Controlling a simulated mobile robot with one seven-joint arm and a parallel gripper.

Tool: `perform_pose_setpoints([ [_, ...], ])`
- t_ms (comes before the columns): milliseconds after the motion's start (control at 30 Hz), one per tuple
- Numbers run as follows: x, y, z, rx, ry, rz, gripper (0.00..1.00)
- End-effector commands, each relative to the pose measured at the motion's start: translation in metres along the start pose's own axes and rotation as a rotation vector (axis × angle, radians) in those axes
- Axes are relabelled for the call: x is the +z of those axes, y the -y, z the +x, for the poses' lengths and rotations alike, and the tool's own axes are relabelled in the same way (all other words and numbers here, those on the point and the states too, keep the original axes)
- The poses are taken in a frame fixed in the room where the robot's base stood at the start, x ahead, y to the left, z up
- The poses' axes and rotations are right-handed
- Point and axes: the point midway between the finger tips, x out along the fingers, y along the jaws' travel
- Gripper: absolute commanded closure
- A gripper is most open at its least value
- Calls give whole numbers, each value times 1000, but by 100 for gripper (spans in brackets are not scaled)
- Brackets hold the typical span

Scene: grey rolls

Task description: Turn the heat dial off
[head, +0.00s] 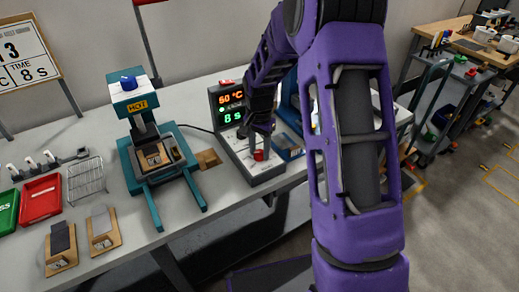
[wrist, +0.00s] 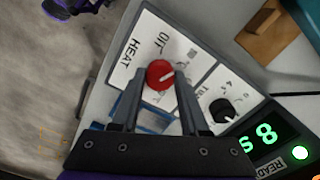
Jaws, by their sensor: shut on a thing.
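The heat dial is a red knob (wrist: 158,73) on a white panel marked HEAT and OFF in the wrist view. It also shows as a small red knob (head: 258,155) on the grey control box (head: 262,176) in the head view. My gripper (wrist: 159,70) has one finger on each side of the red knob and is shut on it. In the head view my gripper (head: 259,136) reaches down to the box top. A pale mark shows on the knob's right side, pointing away from the OFF label. Part of the knob's lower lettering is hidden by the fingers.
A black knob (wrist: 222,109) sits beside the red one. The box display (head: 231,107) reads 60 °C and 8 s. A teal press (head: 150,145) marked HOT stands to the left. Red (head: 41,199) and green trays and a wire rack (head: 87,179) lie further left.

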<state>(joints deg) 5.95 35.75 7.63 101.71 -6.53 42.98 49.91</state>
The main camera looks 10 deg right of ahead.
Motion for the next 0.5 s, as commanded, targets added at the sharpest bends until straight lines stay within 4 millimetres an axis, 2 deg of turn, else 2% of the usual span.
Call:
perform_pose_setpoints([
  [500,0,0,-1,0,-1,-458,100],
])
